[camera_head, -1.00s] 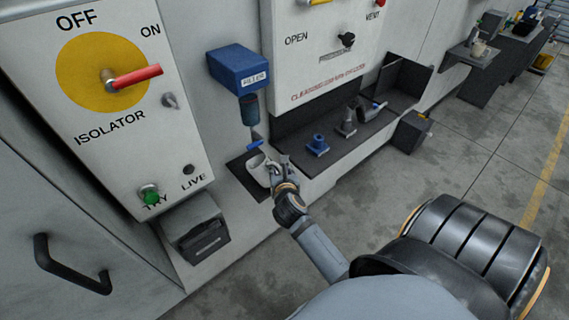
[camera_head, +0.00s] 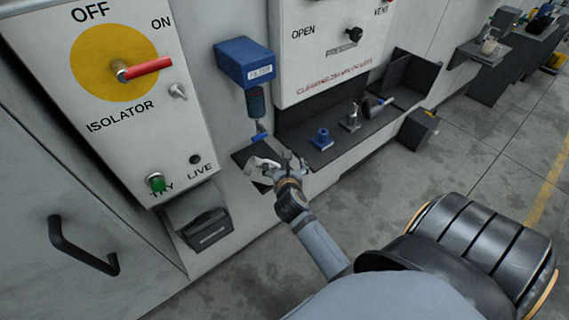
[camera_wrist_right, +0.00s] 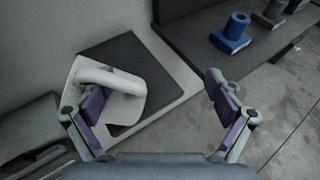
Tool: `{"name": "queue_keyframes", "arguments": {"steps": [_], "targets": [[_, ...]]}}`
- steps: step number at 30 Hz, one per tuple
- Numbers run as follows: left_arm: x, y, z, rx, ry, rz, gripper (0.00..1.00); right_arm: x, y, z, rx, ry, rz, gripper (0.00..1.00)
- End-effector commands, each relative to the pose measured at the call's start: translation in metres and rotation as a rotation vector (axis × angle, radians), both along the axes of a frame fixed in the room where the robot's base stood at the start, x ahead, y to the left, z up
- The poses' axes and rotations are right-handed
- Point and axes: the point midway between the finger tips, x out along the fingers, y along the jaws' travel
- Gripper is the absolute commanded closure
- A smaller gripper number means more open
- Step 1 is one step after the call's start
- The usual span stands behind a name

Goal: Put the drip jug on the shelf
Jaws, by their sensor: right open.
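The white drip jug (camera_head: 258,172) stands on a dark square pad below the blue dispenser box. In the right wrist view the jug (camera_wrist_right: 124,104) shows its looped handle, close to the left finger. My right gripper (camera_head: 287,163) is open, just right of the jug. My left gripper is not in view.
The blue dispenser (camera_head: 243,62) overhangs the pad, its nozzle above the jug. A dark ledge (camera_head: 310,165) to the right bears a blue fitting (camera_head: 322,139) and grey fittings. A dark box (camera_head: 418,130) juts out beyond it.

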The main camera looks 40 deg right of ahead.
Motion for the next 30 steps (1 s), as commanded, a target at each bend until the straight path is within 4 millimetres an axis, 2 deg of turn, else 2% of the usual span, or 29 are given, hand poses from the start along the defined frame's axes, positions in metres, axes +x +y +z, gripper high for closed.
{"name": "queue_keyframes", "arguments": {"steps": [12,21,30], "targets": [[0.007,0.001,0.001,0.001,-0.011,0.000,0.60,-0.003,0.002,0.002,0.002,-0.001,0.000,0.00],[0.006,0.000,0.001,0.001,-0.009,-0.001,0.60,-0.044,0.025,0.020,0.007,0.001,-0.004,0.00],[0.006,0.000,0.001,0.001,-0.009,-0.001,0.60,-0.065,0.037,0.028,0.004,0.004,-0.002,0.00]]}}
